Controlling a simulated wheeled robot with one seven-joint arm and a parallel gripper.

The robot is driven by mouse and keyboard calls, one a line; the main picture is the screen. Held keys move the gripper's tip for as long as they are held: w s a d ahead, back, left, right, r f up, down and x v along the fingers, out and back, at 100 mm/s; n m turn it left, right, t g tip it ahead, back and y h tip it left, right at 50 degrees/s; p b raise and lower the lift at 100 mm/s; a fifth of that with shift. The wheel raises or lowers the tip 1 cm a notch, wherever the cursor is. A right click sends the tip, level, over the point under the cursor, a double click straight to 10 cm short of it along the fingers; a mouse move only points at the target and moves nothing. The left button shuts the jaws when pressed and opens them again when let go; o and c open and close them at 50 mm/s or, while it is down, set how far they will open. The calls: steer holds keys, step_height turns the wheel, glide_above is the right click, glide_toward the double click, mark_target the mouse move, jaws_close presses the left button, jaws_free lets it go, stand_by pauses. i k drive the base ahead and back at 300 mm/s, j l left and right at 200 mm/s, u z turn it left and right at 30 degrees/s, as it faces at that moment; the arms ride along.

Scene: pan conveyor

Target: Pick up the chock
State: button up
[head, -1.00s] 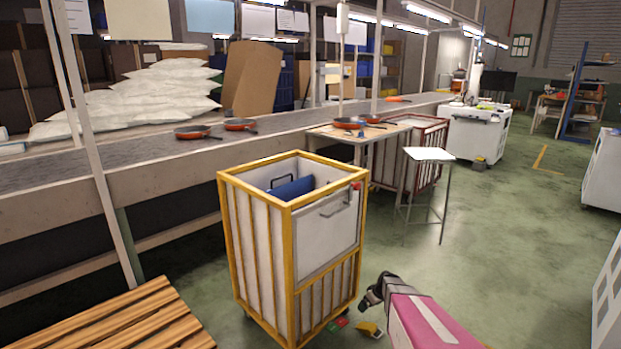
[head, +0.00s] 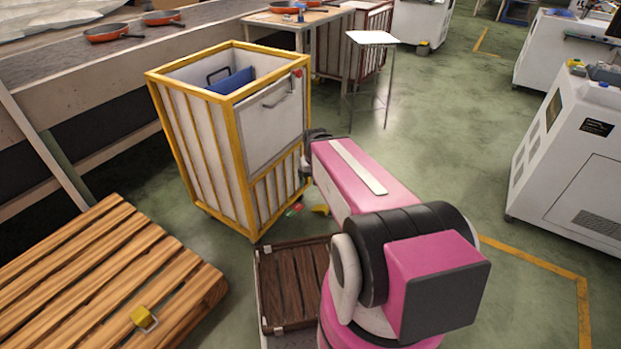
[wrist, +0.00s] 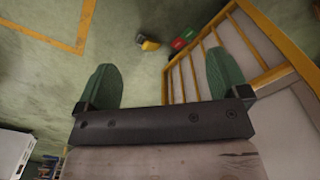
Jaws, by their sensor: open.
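A small yellow chock-like block (head: 320,209) lies on the green floor by the foot of the yellow-framed cart (head: 247,175). It also shows in the wrist view as a yellow block with a dark end (wrist: 149,43), beyond the fingertips. My gripper (wrist: 165,76) is open, its two green fingers apart with nothing between them. In the head view my pink arm hides most of the gripper, which is beside the cart's right side. Another yellow block with a metal loop (head: 143,318) sits on the wooden pallet (head: 90,275).
Red and green pieces (head: 294,209) lie on the floor left of the block, close to the cart. A brown slatted tray (head: 290,285) is just in front of me. White machines stand at right. Open floor lies between them and the cart.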

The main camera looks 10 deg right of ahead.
mark_target(322, 211)
steer(key=l, duration=0.4)
steer(key=k+l+u, duration=0.1)
steer(key=l, duration=0.3)
steer(key=k+l, duration=0.15)
steer(key=l, duration=0.25)
steer(key=l+u, duration=0.1)
steer(key=l, duration=0.3)
steer(key=k+l, duration=0.15)
steer(key=l, duration=0.25)
steer(key=k+l, duration=0.1)
steer(key=l, duration=0.3)
steer(key=k+l+u, duration=0.1)
steer(key=l, duration=0.25)
steer(key=k+l, duration=0.15)
steer(key=l, duration=0.25)
steer(key=u, duration=0.05)
